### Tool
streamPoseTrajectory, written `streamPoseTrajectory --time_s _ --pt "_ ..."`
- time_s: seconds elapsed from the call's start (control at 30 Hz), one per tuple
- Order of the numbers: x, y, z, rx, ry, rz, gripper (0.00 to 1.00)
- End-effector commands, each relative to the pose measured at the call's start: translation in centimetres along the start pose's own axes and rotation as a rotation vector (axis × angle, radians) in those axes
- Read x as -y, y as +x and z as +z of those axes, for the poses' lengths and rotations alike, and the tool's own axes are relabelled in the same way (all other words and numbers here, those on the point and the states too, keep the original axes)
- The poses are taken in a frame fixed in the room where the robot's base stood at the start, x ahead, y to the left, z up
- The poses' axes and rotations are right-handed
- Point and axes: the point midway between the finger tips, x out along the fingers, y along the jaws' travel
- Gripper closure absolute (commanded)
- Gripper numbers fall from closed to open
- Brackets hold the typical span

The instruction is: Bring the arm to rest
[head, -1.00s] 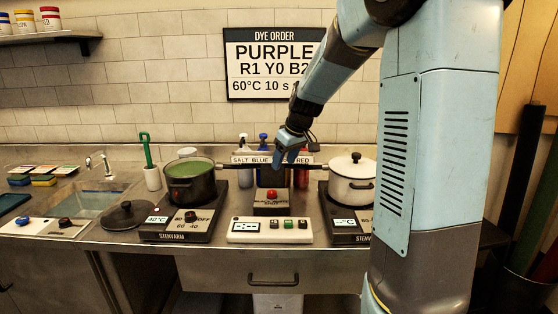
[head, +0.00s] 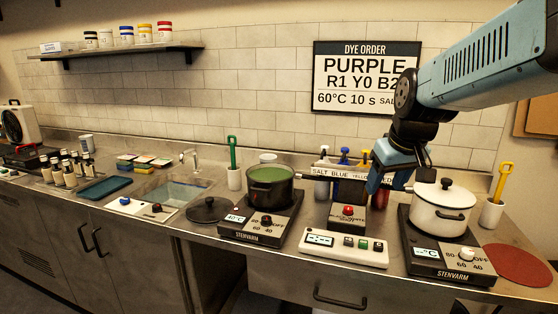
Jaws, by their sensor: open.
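My arm reaches in from the upper right in the head view. My gripper (head: 384,178) points down and hangs in front of the bottle rack, between the red-button box and the white pot. Its jaws are open and I see nothing between them. The gripper hides part of the rack's label and some of the bottles behind it.
A dark pot (head: 269,187) with green liquid stands on the left hotplate, its black lid (head: 209,209) beside it. A lidded white pot (head: 441,209) stands on the right hotplate, close to my gripper. A timer panel (head: 343,247) lies in front. A sink (head: 176,194) is left.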

Motion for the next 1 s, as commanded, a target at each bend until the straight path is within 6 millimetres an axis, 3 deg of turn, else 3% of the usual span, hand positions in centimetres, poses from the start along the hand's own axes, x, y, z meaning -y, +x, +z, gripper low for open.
streamPoseTrajectory --time_s 0.3,0.5,1.0 --pt "1.4 -3.6 7.5 -0.047 0.123 0.029 0.42" --pt "1.7 -4.3 10.6 -0.064 0.179 0.033 0.42" --pt "1.7 -4.4 11.4 -0.068 0.197 0.034 0.42"
